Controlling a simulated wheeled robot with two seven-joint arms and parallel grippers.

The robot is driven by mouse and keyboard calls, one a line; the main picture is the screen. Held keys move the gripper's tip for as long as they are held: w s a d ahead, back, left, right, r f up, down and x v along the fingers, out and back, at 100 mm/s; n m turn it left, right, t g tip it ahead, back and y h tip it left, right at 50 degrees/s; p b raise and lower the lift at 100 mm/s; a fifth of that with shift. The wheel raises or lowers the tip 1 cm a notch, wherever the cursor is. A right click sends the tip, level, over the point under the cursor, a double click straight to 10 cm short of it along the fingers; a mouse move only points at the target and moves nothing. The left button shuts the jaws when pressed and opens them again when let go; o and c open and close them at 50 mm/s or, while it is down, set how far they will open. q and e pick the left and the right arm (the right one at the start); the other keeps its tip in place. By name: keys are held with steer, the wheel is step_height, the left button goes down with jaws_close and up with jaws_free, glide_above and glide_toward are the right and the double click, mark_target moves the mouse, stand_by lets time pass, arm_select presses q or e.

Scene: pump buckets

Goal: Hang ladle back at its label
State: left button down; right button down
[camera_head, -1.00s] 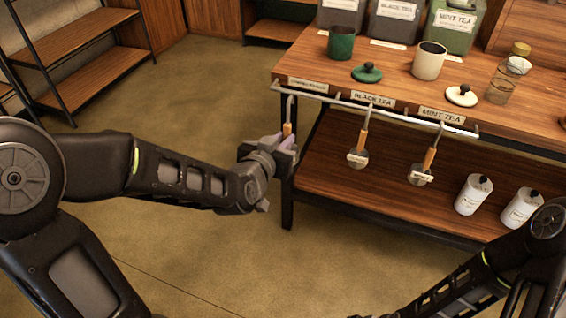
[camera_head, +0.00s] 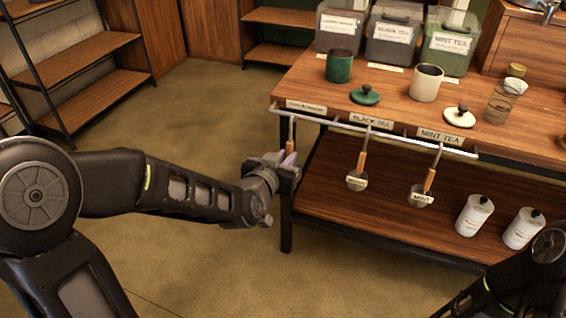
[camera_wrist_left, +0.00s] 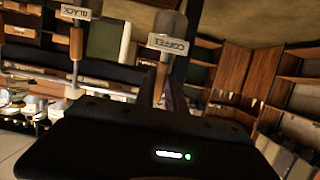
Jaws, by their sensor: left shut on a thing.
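My left gripper (camera_head: 288,168) is shut on the coffee ladle below the left end of the rail. The ladle's orange handle (camera_head: 291,144) stands upright above the fingers, with its hook at or very near the rail; I cannot tell whether it bears on the rail. In the left wrist view the ladle's tag (camera_wrist_left: 168,44) reads COFFEE. The hanging rail (camera_head: 325,121) runs along the counter's front. A small label (camera_head: 306,107) sits above its left end, its text too small to read surely. The black tea ladle (camera_head: 358,172) and mint ladle (camera_head: 425,186) hang further right. My right gripper is out of view.
The counter (camera_head: 310,75) bears a green canister (camera_head: 339,67), a cream canister (camera_head: 426,84), lids, a glass jar (camera_head: 499,104) and tea bins. White bottles (camera_head: 474,216) stand on the lower shelf (camera_head: 370,218). The floor left of the counter is clear.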

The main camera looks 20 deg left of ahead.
arm_select(q)
steer(key=shift+f+b+x, duration=0.15)
steer(key=shift+b+x, duration=0.5)
steer(key=shift+x, duration=1.1)
steer(key=shift+f+b+x, duration=0.15)
steer(key=shift+b+x, duration=0.5)
steer(key=shift+x, duration=1.15)
steer(key=shift+s, duration=0.1)
steer(key=c, duration=1.3)
jaws_free()
steer(key=shift+s, duration=0.15)
